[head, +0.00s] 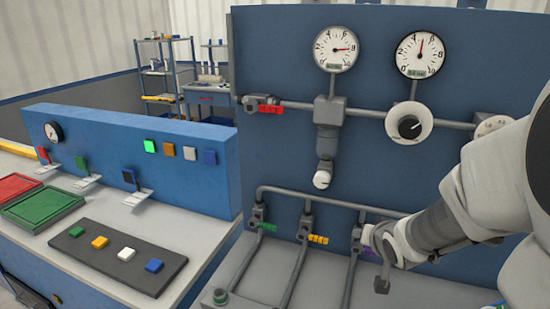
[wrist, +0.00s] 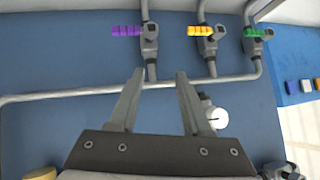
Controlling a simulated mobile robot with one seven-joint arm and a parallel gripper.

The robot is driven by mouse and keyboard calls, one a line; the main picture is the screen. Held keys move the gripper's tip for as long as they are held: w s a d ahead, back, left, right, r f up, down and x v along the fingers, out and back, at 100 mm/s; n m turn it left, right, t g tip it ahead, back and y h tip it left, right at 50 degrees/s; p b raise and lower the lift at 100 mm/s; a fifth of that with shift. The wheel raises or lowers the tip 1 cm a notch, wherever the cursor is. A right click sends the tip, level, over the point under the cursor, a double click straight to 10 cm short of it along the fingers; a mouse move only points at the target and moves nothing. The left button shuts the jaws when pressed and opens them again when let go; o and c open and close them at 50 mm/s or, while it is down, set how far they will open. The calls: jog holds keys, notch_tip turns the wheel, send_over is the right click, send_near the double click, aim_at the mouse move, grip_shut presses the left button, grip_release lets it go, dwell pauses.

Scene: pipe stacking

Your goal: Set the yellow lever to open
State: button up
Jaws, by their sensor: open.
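The yellow lever (head: 318,240) sticks out sideways to the right from its grey valve (head: 305,226), across the vertical pipe, on the lower part of the blue panel. In the wrist view, which shows the panel upside down, the yellow lever (wrist: 200,30) points left from its valve (wrist: 209,43). My gripper (head: 375,260) is right of the yellow lever in the head view, in front of the purple lever, which it partly hides. In the wrist view my gripper (wrist: 160,72) has its fingers apart with nothing between them. The fingertips are clear of the yellow lever.
A green lever (head: 268,227) is left of the yellow one, and a purple lever (wrist: 126,31) is on its other side. A red lever (head: 271,109) and two gauges (head: 335,48) sit higher. A side bench (head: 190,225) with coloured buttons stands left.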

aim_at(321, 242)
notch_tip(321, 242, down, 14)
jog(key=a+m+t+y+b, duration=0.1)
jog(key=m+t+y+b, duration=0.5)
jog(key=b, duration=0.5)
jog(key=m+y, duration=0.2)
jog(key=m, duration=0.1)
jog(key=shift+s+a+t, duration=0.15)
jog(key=shift+s+t, duration=0.05)
jog(key=shift+t, duration=0.2)
jog(key=b, duration=0.4)
jog(key=shift+w+a+b, duration=0.3)
jog(key=shift+a, duration=0.1)
jog(key=x, duration=0.4)
jog(key=b+x, duration=0.1)
jog(key=x, duration=0.9)
jog(key=shift+w+r+b, duration=0.25)
jog(key=shift+r+b, duration=0.05)
jog(key=shift+r, duration=0.05)
grip_shut()
